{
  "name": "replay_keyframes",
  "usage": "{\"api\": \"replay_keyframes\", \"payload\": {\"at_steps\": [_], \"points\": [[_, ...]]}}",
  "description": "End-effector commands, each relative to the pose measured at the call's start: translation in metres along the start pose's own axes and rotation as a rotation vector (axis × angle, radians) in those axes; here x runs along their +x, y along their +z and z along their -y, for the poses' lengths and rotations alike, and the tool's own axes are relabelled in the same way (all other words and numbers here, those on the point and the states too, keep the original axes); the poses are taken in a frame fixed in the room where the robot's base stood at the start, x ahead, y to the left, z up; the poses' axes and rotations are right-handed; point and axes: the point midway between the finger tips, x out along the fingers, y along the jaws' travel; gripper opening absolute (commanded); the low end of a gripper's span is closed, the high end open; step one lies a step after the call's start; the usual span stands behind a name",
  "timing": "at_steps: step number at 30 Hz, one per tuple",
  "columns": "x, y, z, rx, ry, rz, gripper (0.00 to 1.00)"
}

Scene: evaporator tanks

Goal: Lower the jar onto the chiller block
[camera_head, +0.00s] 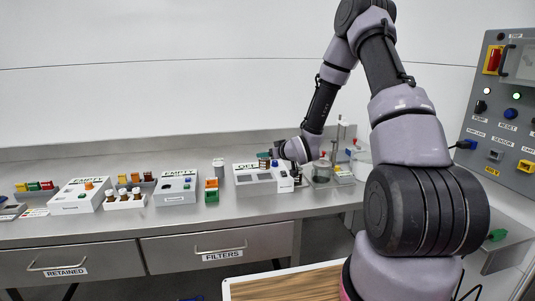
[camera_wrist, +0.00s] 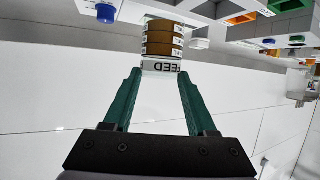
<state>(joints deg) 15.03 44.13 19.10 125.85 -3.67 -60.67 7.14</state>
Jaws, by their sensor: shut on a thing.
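My gripper (camera_wrist: 160,74) has green fingers shut on an amber-brown jar (camera_wrist: 163,42) with a white band lettered "FEED", between the fingertips in the wrist view. In the head view my gripper (camera_head: 277,152) is above the bench, and the small jar (camera_head: 264,158) shows at its left side, over or close to a pale block (camera_head: 254,186) with dark windows and a lettered sign. I cannot tell whether the jar touches this block, or whether the block is the chiller. The jar's base is not clearly visible.
White units signed "EMPTY" (camera_head: 80,198) and a vial rack (camera_head: 126,200) stand to the left. A green-orange holder (camera_head: 211,190) is nearer. A control panel (camera_head: 506,110) is at far right. The bench's front strip is clear.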

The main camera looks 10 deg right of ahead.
Motion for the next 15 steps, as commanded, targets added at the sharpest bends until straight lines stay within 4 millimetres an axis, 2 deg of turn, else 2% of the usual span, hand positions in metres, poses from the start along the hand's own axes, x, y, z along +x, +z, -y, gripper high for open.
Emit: {"api": "replay_keyframes", "payload": {"at_steps": [15], "points": [[0.010, 0.024, 0.000, 0.000, 0.000, -0.001, 0.00]]}}
